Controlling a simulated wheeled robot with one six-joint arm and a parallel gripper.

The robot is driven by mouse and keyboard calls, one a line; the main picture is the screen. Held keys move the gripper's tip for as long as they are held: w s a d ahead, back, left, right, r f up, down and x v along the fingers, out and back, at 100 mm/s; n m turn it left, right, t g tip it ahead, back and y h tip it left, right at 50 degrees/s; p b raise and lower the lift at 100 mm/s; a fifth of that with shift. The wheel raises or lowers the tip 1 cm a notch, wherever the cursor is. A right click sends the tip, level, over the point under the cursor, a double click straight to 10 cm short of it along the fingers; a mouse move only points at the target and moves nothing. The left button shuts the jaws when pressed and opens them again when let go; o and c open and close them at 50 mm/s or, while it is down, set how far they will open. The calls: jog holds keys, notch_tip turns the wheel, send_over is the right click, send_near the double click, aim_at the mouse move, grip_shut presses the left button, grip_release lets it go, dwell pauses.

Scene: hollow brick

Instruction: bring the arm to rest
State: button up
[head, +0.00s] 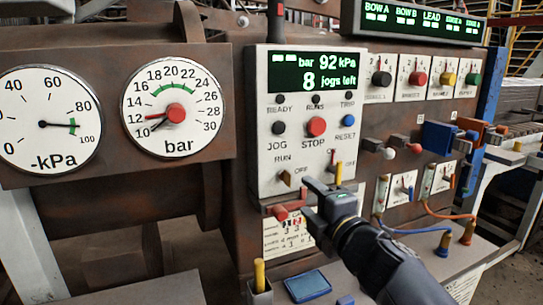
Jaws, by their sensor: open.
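My gripper (312,203) is in front of the lower right part of the control panel (262,160), with its jaws open and pointing left. I see nothing held between the fingers. My dark arm reaches up to it from the lower right. A red-tipped handle (284,211) sticks out under the panel, just left of the fingers. I cannot tell whether they touch.
Two dials, a kPa gauge (48,122) and a bar gauge (173,106), are at left. The panel display (318,72) reads 92 kPa and 8 jogs left. Coloured knobs, a blue clamp-like part (437,138) and cables are at right. A blue pad (307,286) lies below.

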aim_at(290, 181)
jog(key=b+x, duration=0.1)
jog(key=x, duration=0.8)
jog(key=m+p, duration=0.2)
jog(key=m, duration=0.1)
jog(key=shift+s+d+r, duration=0.1)
jog(key=shift+s+r, duration=0.1)
jog(key=shift+r, duration=0.05)
jog(key=m+p, duration=0.5)
jog(key=m, duration=0.1)
jog(key=shift+m+p, duration=0.3)
jog(key=m+p, duration=0.5)
jog(key=p, duration=0.2)
jog(key=m+p, duration=0.2)
jog(key=p, duration=0.2)
jog(key=shift+f+m, duration=0.1)
jog(key=shift+m, duration=0.3)
jog(key=shift+m+p, duration=0.3)
jog(key=shift+p, duration=0.2)
